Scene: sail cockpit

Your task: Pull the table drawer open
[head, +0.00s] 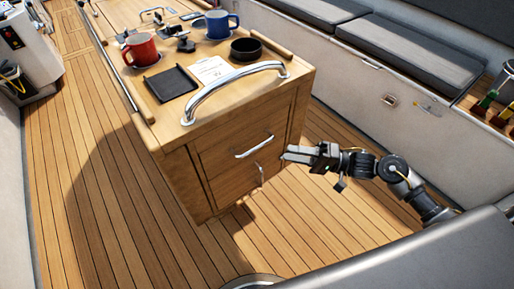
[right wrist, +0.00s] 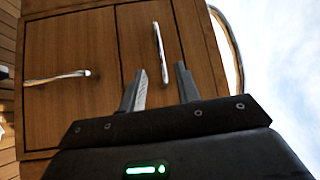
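The wooden table (head: 222,110) stands in the middle of the cockpit. Its drawer front (head: 225,152) sits flush and looks closed, with a silver bar handle (head: 254,147) across it. My right gripper (head: 285,155) is just right of the handle, near the table's front face. In the right wrist view the fingers (right wrist: 161,67) are open, and the drawer handle (right wrist: 159,50) appears between and beyond their tips. They are not closed on it. My left gripper is not in view.
A second handle (head: 260,174) is on the panel below the drawer, also seen in the wrist view (right wrist: 57,78). A curved chrome rail (head: 233,88) arches over the table end. A red mug (head: 141,50), blue mug (head: 217,24) and black tray (head: 170,84) are on top. Deck is clear in front.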

